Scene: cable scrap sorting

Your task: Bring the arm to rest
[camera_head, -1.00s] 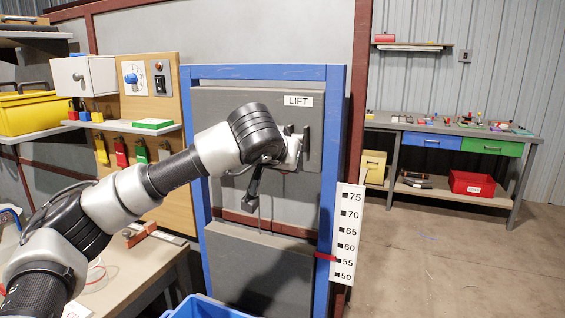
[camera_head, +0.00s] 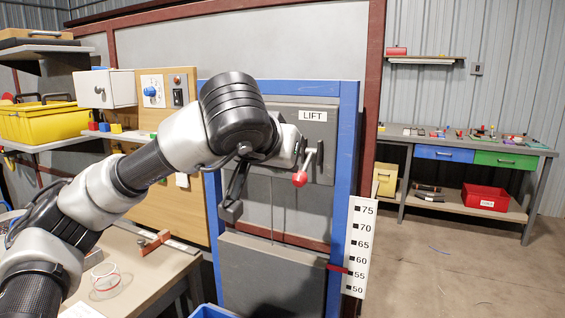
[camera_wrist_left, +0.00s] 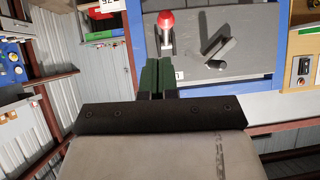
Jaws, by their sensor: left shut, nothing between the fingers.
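My left arm (camera_head: 165,150) reaches in from the left across the head view, its wrist in front of a grey panel (camera_head: 285,215) marked LIFT. The fingers of my left gripper are hidden there. In the left wrist view my left gripper (camera_wrist_left: 157,68) is shut and empty, its fingertips pointing at the grey panel. A lever with a red ball (camera_head: 300,179) sits on the panel, ball hanging down. The red ball (camera_wrist_left: 166,19) also shows just beyond the fingertips, apart from them. My right gripper is not in view.
A blue frame (camera_head: 347,140) surrounds the panel, with a white number scale (camera_head: 358,245) at its right. A bench (camera_head: 60,290) with a clear ring (camera_head: 105,277) lies below my arm. A workbench (camera_head: 405,140) stands back right; the floor before it is mostly clear.

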